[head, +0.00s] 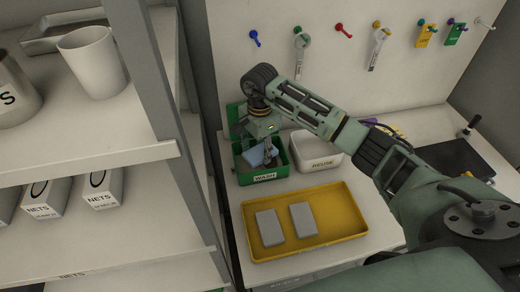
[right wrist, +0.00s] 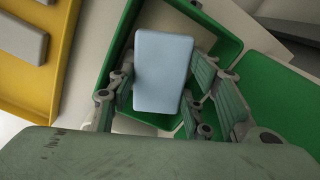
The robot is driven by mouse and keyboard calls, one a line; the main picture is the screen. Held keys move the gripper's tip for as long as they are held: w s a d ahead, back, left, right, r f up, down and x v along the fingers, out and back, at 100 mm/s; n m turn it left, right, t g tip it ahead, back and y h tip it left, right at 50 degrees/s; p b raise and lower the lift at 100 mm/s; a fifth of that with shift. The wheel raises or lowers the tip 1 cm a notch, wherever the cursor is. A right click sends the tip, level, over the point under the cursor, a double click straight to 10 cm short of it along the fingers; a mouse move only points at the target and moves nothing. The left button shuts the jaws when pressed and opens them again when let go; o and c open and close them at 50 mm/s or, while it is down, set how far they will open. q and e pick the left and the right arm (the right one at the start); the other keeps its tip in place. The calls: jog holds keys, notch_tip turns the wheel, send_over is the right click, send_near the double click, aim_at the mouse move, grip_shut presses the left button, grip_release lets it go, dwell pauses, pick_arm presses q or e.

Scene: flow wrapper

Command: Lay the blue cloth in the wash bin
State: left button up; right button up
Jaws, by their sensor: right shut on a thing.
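The blue cloth (head: 257,155) is a pale blue folded block. It also shows in the right wrist view (right wrist: 163,70), between the fingers of my right gripper (head: 266,152). My right gripper is shut on it, pointing down over the green wash bin (head: 283,172), which has a "WASH" label on its front. The cloth appears within the bin's opening; I cannot tell whether it touches the floor of the bin. The bin's green wall shows around the cloth in the right wrist view (right wrist: 222,42). My left gripper is not in view.
A white bin (head: 318,163) labelled "REUSE" stands right of the wash bin. A yellow tray (head: 335,205) with two grey blocks (head: 270,228) lies in front. A shelf post (head: 165,110) rises at the left. A pegboard with hanging tools (head: 300,50) stands behind.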

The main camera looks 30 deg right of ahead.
jog(key=shift+f, duration=0.85)
jog(key=shift+f+b, duration=0.6)
jog(key=o, duration=0.8)
jog(key=shift+o, duration=0.2)
jog(key=shift+r, duration=0.15)
